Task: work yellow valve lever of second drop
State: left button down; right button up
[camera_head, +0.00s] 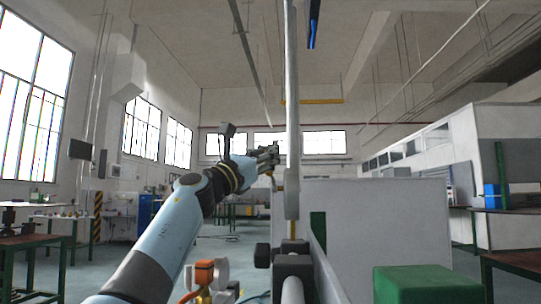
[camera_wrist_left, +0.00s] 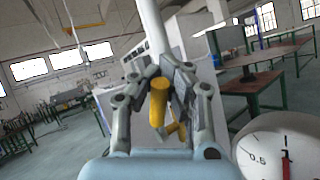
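A yellow valve lever (camera_wrist_left: 158,100) stands between the two fingers of my left gripper (camera_wrist_left: 161,76) in the left wrist view. The fingers are bent in close on both sides of it; whether they press on it I cannot tell. A second yellow piece (camera_wrist_left: 176,131) shows just below. In the head view my left gripper (camera_head: 268,158) is beside a pale vertical pipe (camera_head: 292,100), and a small yellowish part shows near its tip, too small to make out. My right gripper is not in view.
A round white gauge (camera_wrist_left: 277,150) with a red needle is at the lower right of the wrist view. An orange-red fitting (camera_head: 204,273) sits low in the head view. A large light cabinet (camera_head: 375,230) and a green box (camera_head: 412,285) are to the right.

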pick_arm(q)
jog(key=shift+a, duration=0.15)
jog(key=c, duration=1.5)
grip_release()
jog(key=shift+a, duration=0.2)
jog(key=shift+d, duration=0.1)
jog(key=v, duration=1.2)
